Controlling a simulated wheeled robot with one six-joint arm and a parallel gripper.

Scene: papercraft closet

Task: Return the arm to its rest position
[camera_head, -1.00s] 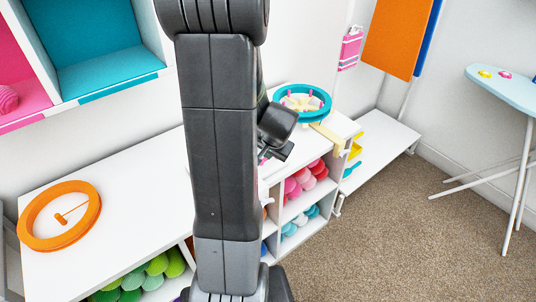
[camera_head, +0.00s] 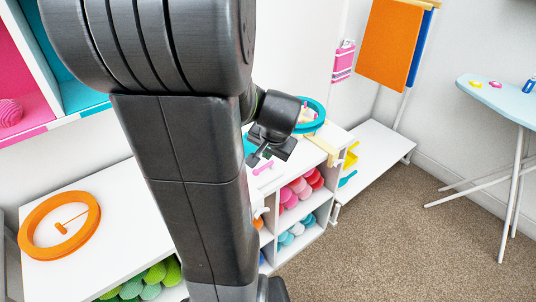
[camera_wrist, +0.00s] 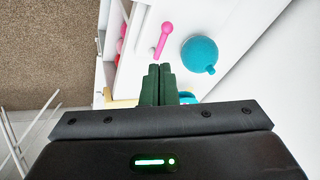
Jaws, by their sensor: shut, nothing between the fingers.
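My gripper (camera_head: 258,160) is above the right part of the white shelf unit, its fingers pointing down toward the white top. In the wrist view my gripper (camera_wrist: 160,70) has its two dark fingers together with nothing between them. A pink stick-like item with a round end (camera_wrist: 163,40) lies on the white top just beyond the fingertips. A teal round object (camera_wrist: 200,53) lies to its right. My arm hides the middle of the shelf unit in the head view.
The white shelf unit (camera_head: 110,230) bears an orange ring (camera_head: 60,226) at left and a teal ring (camera_head: 312,118) at back right. Colored rolled items fill its cubbies. An ironing board (camera_head: 500,98) stands at right. The carpet (camera_head: 400,245) in front is clear.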

